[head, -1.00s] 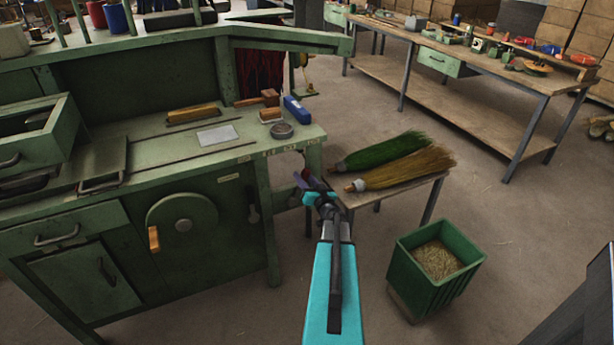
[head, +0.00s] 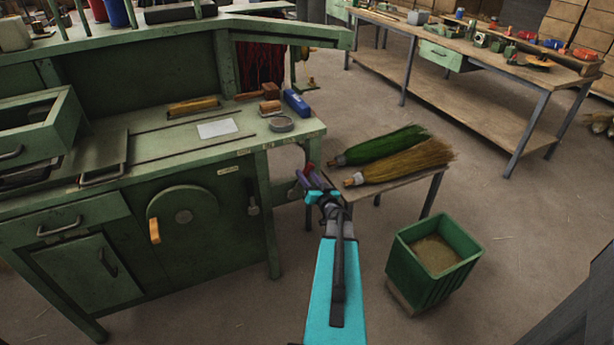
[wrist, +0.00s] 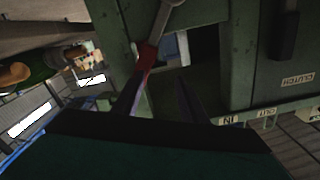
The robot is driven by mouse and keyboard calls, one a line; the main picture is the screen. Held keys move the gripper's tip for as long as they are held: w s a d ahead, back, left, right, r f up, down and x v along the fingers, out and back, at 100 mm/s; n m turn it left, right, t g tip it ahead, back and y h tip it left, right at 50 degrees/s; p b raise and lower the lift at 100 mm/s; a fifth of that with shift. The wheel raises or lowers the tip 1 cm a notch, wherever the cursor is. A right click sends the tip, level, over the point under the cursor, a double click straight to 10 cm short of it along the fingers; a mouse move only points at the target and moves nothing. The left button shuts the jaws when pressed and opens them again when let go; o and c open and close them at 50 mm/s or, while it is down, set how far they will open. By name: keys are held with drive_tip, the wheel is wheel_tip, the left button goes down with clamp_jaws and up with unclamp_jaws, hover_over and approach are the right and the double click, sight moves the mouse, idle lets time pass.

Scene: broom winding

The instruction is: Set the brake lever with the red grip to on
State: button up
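The brake lever's red grip (wrist: 147,60) shows in the wrist view, on a grey metal rod that runs up to the top edge. In the head view a small bit of red (head: 310,168) shows just beyond my fingertips, at the right end of the green machine (head: 264,210). My gripper (head: 311,178) has two purple fingers spread apart. In the wrist view my gripper (wrist: 160,85) is open, its left finger close to or overlapping the lower end of the red grip. I cannot tell whether they touch. No brake on/off label is readable.
A dark handle (wrist: 285,30) by a CLUTCH label (wrist: 298,80) is on the machine's front. A small table (head: 400,180) with a green and a tan broom head stands right of my gripper. A green bin (head: 432,270) is on the floor nearby.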

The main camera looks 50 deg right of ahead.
drive_tip(key=v, duration=1.5)
drive_tip(key=shift+p, duration=0.35)
idle(1.6)
drive_tip(key=shift+a, duration=0.1)
idle(0.7)
